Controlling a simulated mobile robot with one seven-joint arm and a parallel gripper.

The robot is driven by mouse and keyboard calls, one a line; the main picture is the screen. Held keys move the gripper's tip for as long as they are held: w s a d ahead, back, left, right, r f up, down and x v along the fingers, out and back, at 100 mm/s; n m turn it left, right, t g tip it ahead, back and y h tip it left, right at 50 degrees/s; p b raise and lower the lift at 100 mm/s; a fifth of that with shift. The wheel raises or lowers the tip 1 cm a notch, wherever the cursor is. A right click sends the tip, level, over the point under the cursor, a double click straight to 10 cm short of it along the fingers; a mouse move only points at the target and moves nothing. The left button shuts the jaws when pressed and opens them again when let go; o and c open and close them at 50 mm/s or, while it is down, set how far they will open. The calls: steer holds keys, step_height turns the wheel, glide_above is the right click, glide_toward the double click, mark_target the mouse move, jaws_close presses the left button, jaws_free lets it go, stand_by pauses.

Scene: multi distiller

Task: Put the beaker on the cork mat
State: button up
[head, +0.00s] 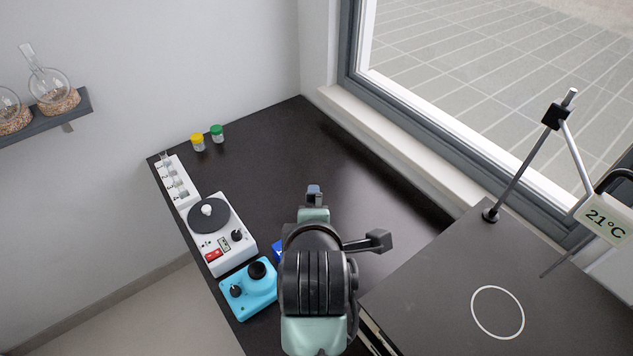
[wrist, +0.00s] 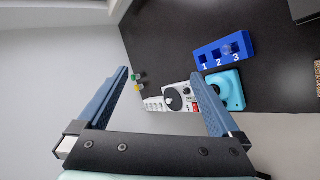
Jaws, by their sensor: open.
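My gripper (wrist: 159,74) is open and empty in the wrist view, its two blue fingers wide apart above the dark counter. In the head view my gripper (head: 314,190) is mostly hidden behind my own wrist. I cannot make out the beaker for certain in either view. A blue block (wrist: 223,51) with square slots marked 1, 2 and 3 lies on the counter, and something greyish, too small to identify, shows in slot 3. A brown speckled cork-like patch (wrist: 317,76) is cut off at the right edge of the wrist view; it may be the cork mat.
A white stirrer (head: 222,235), a cyan device (head: 249,289) and a white vial rack (head: 176,182) line the counter's left edge. Yellow-capped (head: 198,142) and green-capped (head: 217,133) jars stand behind. A raised dark surface (head: 440,300) is at right. The back middle is clear.

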steer(key=w+r+m+t, duration=0.2)
steer(key=r+m+t, duration=0.1)
steer(key=r, duration=0.5)
steer(key=w+r+m+t, duration=0.2)
steer(key=r, duration=0.7)
steer(key=s+r+m+t, duration=0.4)
steer(key=r, duration=0.6)
steer(key=s+r+m+t, duration=0.4)
steer(key=s+r, duration=0.1)
steer(key=r, duration=0.6)
steer(key=s+r+m+t, duration=0.4)
steer(key=s+r+m, duration=0.1)
steer(key=r, duration=0.6)
steer(key=shift+d, duration=0.2)
